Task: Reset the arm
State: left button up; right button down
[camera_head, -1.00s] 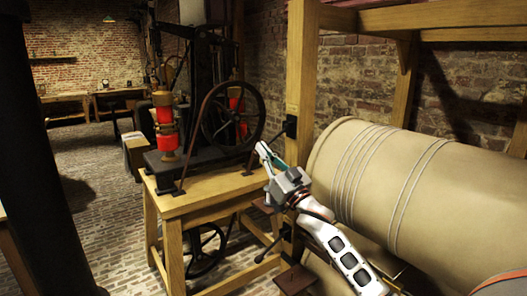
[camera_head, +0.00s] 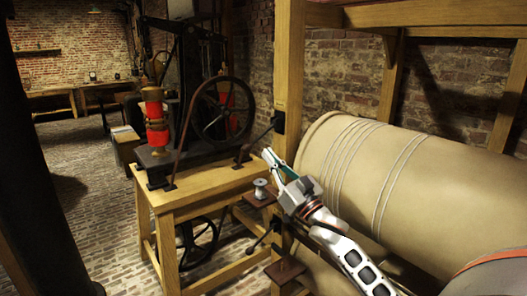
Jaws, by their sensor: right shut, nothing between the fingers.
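My right gripper (camera_head: 272,158) is shut and empty. It is held in the air in front of the wooden post and the large beige drum, pointing up and to the left. My right arm (camera_head: 350,258) reaches in from the lower right. My left gripper is not in the view. No battery jar can be made out.
A wooden table (camera_head: 205,186) carries a machine with a dark spoked wheel (camera_head: 222,108) and red cylinders (camera_head: 155,112). The large beige drum (camera_head: 400,185) lies at the right. A wooden post (camera_head: 289,70) stands beside it. Brick floor (camera_head: 95,200) is open at the left.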

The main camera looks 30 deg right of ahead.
jog(key=shift+s+f, duration=0.1)
jog(key=shift+s, duration=0.2)
dwell(0.4)
